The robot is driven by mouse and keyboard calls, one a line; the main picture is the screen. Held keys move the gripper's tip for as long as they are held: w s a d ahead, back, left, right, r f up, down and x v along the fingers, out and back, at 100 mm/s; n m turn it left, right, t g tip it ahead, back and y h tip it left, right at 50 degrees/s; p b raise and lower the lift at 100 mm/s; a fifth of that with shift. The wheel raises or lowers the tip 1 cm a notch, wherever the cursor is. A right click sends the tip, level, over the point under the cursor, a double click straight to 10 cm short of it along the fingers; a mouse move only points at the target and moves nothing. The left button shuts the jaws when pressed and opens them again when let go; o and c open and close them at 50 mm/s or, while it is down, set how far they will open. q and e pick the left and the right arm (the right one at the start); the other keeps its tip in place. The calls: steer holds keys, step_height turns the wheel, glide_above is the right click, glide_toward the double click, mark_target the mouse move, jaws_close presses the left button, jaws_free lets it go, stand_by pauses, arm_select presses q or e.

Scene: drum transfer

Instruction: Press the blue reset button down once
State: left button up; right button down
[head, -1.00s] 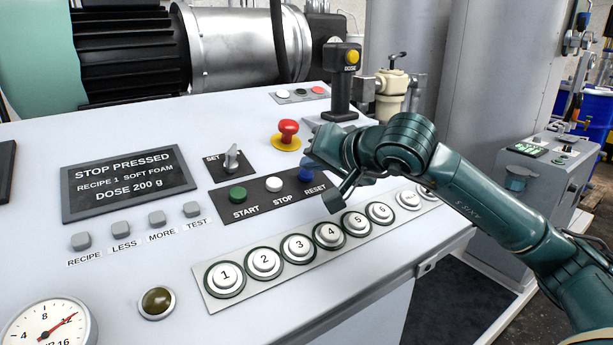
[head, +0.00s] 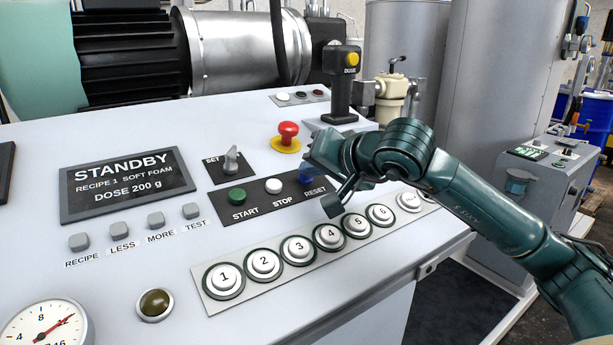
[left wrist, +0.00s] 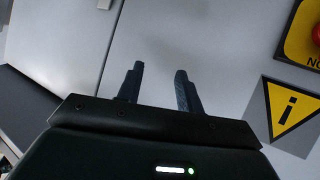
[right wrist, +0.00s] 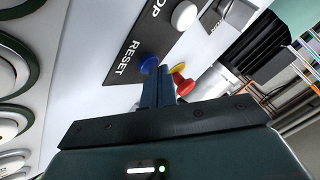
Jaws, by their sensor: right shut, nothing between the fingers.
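The blue reset button (head: 306,176) sits at the right end of the dark START/STOP/RESET strip, above the word RESET. My right gripper (head: 311,159) is at its upper right edge and partly covers it. In the right wrist view the shut fingers (right wrist: 163,72) end beside the blue button (right wrist: 148,64), with nothing between them. I cannot tell whether the tips touch it. The display (head: 128,183) reads STANDBY, RECIPE 1 SOFT FOAM, DOSE 200 g. My left gripper (left wrist: 158,75) is open and empty in front of a pale panel, and is out of the head view.
A white stop button (head: 273,186) and a green start button (head: 237,195) are on the same strip. A red mushroom button (head: 288,131) stands behind it. Numbered buttons (head: 297,249) line the front. A dose handle (head: 343,85) rises at the back.

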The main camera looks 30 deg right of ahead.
stand_by(0.5)
steer(key=shift+s+r+p, duration=0.25)
steer(key=shift+r+p, duration=0.1)
steer(key=shift+r, duration=0.35)
steer(key=r+p, duration=0.1)
steer(key=s+r+p, duration=0.1)
steer(key=r, duration=0.2)
steer(key=shift+s+d+r+p, duration=0.15)
steer(key=shift+s+r+p, duration=0.15)
steer(key=shift+r+p, duration=0.1)
stand_by(0.6)
